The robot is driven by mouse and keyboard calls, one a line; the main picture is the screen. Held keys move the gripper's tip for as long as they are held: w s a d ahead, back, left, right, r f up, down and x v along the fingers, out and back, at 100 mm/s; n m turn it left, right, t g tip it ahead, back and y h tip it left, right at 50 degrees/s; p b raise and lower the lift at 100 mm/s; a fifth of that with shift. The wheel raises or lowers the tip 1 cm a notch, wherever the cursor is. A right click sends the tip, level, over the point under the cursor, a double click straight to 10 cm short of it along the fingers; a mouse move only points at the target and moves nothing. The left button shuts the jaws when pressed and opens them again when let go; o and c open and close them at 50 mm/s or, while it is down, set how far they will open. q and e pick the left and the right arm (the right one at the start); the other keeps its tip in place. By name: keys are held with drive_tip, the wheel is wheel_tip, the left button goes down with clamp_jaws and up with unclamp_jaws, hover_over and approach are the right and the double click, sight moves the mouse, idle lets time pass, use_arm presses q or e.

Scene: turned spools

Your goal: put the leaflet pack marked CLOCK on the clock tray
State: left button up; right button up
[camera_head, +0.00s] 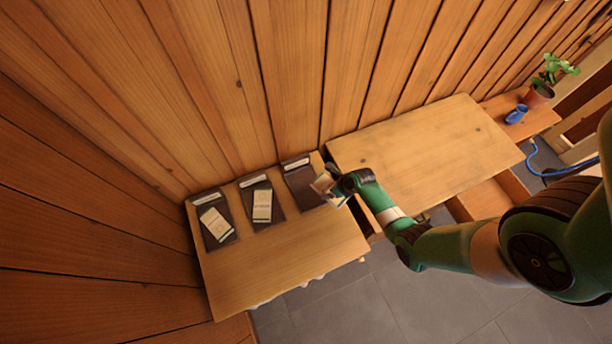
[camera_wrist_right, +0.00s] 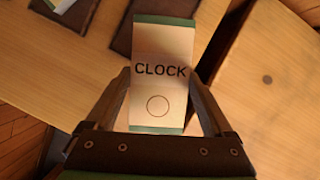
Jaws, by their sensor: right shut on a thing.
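The leaflet pack marked CLOCK (camera_wrist_right: 160,70) is white with green ends and a circle below the word. My right gripper (camera_wrist_right: 160,105) is shut on it in the right wrist view. In the head view, my right gripper (camera_head: 338,187) holds the pack (camera_head: 323,186) at the right side of the left table, by the third dark tray (camera_head: 299,179). That tray has a small light label at its back edge, too small to read. The pack covers part of that tray. My left gripper is not in view.
Two other dark trays, the left one (camera_head: 205,236) and the middle one (camera_head: 247,208), each hold a white pack. The front of the left table (camera_head: 290,255) is clear. A bare wooden table (camera_head: 430,150) stands to the right, with a blue mug (camera_head: 516,114) and potted plant (camera_head: 540,92) beyond.

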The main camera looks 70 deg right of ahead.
sight(319, 185)
drive_tip(key=w+f+b, duration=0.1)
drive_tip(key=w+d+f+b, duration=0.1)
drive_tip(key=w, duration=0.1)
drive_tip(key=w+f+b, duration=0.1)
drive_tip(key=w, duration=0.1)
drive_tip(key=shift+w+d+f+b, duration=0.15)
drive_tip(key=shift+w+f+b, duration=0.1)
drive_tip(key=shift+f+b, duration=0.05)
drive_tip(key=w+f+b, duration=0.1)
drive_tip(key=f+b, duration=0.1)
drive_tip(key=w+f+b, duration=0.2)
drive_tip(key=b, duration=0.1)
drive_tip(key=shift+w+d+b, duration=0.3)
drive_tip(key=shift+d, duration=0.1)
drive_tip(key=shift+w+f, duration=0.2)
drive_tip(key=shift+w, duration=0.1)
drive_tip(key=shift+w+d, duration=0.1)
drive_tip(key=shift+w, duration=0.05)
drive_tip(key=b+x, duration=0.3)
drive_tip(key=shift+f+b, duration=0.3)
drive_tip(key=shift+f, duration=0.1)
drive_tip(key=shift+s+f, duration=0.15)
drive_tip(key=shift+s, duration=0.1)
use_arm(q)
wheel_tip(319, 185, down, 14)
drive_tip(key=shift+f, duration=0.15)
